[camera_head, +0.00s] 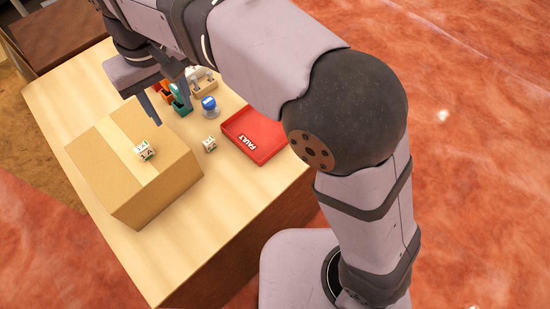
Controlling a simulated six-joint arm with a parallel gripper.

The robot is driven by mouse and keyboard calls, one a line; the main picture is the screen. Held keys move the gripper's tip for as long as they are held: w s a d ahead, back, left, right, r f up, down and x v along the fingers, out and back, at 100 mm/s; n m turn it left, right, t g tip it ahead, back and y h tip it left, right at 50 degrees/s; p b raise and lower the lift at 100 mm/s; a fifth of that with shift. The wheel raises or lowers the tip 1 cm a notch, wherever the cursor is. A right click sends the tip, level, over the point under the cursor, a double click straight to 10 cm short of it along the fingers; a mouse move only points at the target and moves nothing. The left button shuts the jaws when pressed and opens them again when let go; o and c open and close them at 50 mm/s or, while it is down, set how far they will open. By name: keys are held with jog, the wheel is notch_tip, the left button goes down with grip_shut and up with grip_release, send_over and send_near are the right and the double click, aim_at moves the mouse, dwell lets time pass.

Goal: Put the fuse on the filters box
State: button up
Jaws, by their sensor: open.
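A small white block with green markings, seemingly reading 1A (145,151), rests on top of the large closed cardboard box (115,165); I take it for the fuse. The cardboard box may be the filters box, but I can read no name on it. A similar small white block (209,144) sits on the table to the box's right. My gripper (168,100) is open, with its fingers pointing down near the box's far edge. It is apart from both blocks, and nothing shows between its fingers.
A red tray marked FAULT (245,151) lies on the wooden table (185,236), right of the box. A blue-topped item (209,104), a green holder (181,101) and an orange item (163,90) stand at the back, near my gripper. The table's front part is clear.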

jog(key=w+d+f+m, duration=0.2)
jog(key=d+f, duration=0.3)
jog(key=d, duration=0.5)
jog(key=w+d+f+m, duration=0.15)
jog(key=d+f, duration=0.25)
jog(key=d, duration=0.7)
jog(key=s+d+f+m, duration=0.2)
jog(key=s+d+f, duration=0.2)
jog(key=d, duration=0.3)
jog(key=s+d+f+m+g, duration=0.1)
jog(key=s+d+f+m, duration=0.1)
jog(key=s+d+f, duration=0.3)
jog(key=s+d, duration=0.2)
jog(key=shift+d+h, duration=0.3)
jog(key=shift+h, duration=0.1)
